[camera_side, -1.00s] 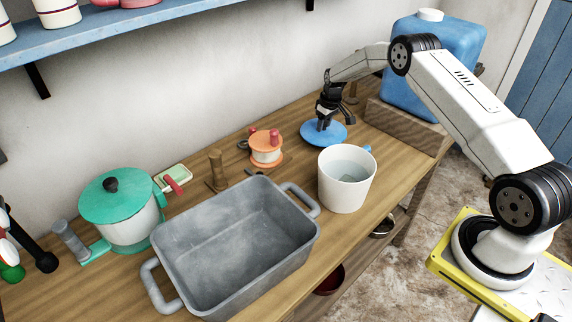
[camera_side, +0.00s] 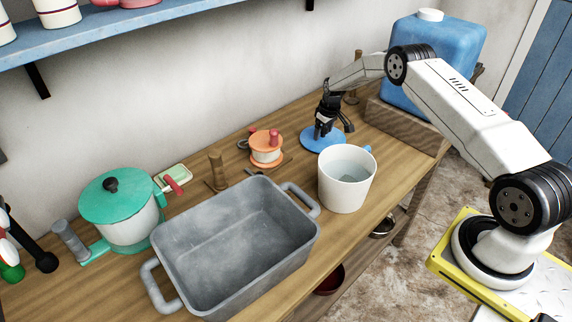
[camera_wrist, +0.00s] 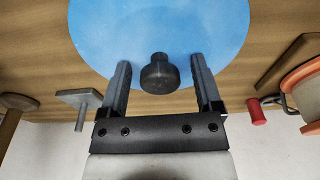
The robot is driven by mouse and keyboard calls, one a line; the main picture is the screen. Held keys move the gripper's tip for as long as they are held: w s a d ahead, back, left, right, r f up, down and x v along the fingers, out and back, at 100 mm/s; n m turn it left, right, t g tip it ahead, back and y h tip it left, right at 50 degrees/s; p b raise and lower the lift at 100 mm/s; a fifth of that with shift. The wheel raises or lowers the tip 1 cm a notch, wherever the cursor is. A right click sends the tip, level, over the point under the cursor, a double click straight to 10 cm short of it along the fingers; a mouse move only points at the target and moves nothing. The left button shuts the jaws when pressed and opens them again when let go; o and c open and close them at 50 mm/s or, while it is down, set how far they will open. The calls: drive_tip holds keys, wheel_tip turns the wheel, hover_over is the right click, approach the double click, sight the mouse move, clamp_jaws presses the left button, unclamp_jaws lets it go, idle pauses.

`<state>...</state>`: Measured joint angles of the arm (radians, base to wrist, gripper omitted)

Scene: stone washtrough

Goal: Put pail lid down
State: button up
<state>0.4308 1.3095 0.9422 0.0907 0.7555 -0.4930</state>
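The pail lid (camera_side: 309,143) is a blue disc lying flat on the wooden bench, behind the white pail. In the wrist view the lid (camera_wrist: 160,25) fills the upper middle, with its dark round knob (camera_wrist: 160,76) towards me. My gripper (camera_side: 326,134) is down over the lid. In the wrist view my gripper (camera_wrist: 159,61) is open, its fingers on either side of the knob with a small gap at each side. The white pail (camera_side: 346,192) stands uncovered with water in it. In the side view the gripper hides the knob.
A grey stone trough (camera_side: 235,245) stands left of the pail. An orange spool (camera_side: 266,150) sits left of the lid. A blue water container (camera_side: 436,60) stands on a wooden block at the right. A green-lidded pot (camera_side: 128,225) is at far left.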

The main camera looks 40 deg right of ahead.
sight(327, 140)
drive_tip(key=shift+r, duration=0.1)
wheel_tip(327, 140, up, 12)
drive_tip(key=s, duration=0.1)
drive_tip(key=shift+s, duration=0.4)
idle(0.5)
drive_tip(key=shift+a, duration=0.1)
idle(0.4)
drive_tip(key=s+a+r, duration=0.3)
drive_tip(key=s+a, duration=0.2)
drive_tip(key=a, duration=0.3)
drive_tip(key=s+a+r, duration=0.3)
drive_tip(key=s+a, duration=0.2)
drive_tip(key=a, duration=0.2)
drive_tip(key=s+a, duration=0.5)
drive_tip(key=s, duration=0.3)
drive_tip(key=s+a, duration=0.4)
drive_tip(key=s, duration=0.5)
drive_tip(key=shift+a+r+t, duration=0.3)
drive_tip(key=shift+a+t, duration=0.1)
